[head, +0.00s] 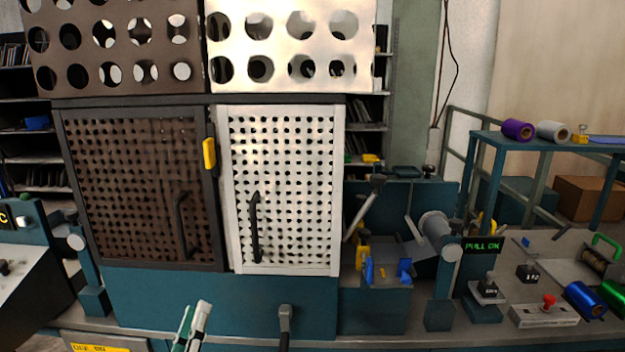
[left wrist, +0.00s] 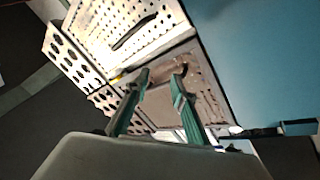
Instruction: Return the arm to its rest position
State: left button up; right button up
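My left gripper (head: 193,326) is low in the head view, in front of the teal base of a cabinet with two perforated doors. In the left wrist view its two green fingers (left wrist: 160,74) stand apart with nothing between them, so it is open and empty. The brown door (head: 130,185) and the white door (head: 290,190) both look shut, and each has a dark handle. The gripper is below both handles and appears apart from them. My right gripper does not show in either view.
A yellow catch (head: 209,153) sits between the doors. A grey upright lever (head: 284,325) stands right of my left gripper. Further right are a machine with a "PULL OK" display (head: 483,246), a red-knobbed box (head: 546,312) and foil rolls (head: 585,300). A teal shelf (head: 550,141) stands behind.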

pick_arm(q)
jog(key=s+d+f+m+g+h, duration=0.2)
jog(key=s+f+m+g, duration=0.15)
jog(key=f, duration=0.55)
jog(key=s+d+f+m+g+h, duration=0.15)
jog(key=f+m, duration=0.25)
jog(key=f, duration=0.5)
jog(key=s+a+f+m+g+y, duration=0.2)
jog(key=s+f+m+g, duration=0.2)
jog(key=s+f, duration=1)
notch_tip(320, 180, down, 4)
jog(key=g, duration=0.3)
jog(key=shift+r+m, duration=0.25)
jog(key=shift+m, duration=0.1)
jog(key=shift+r+y, duration=0.1)
jog(key=shift+y, duration=0.15)
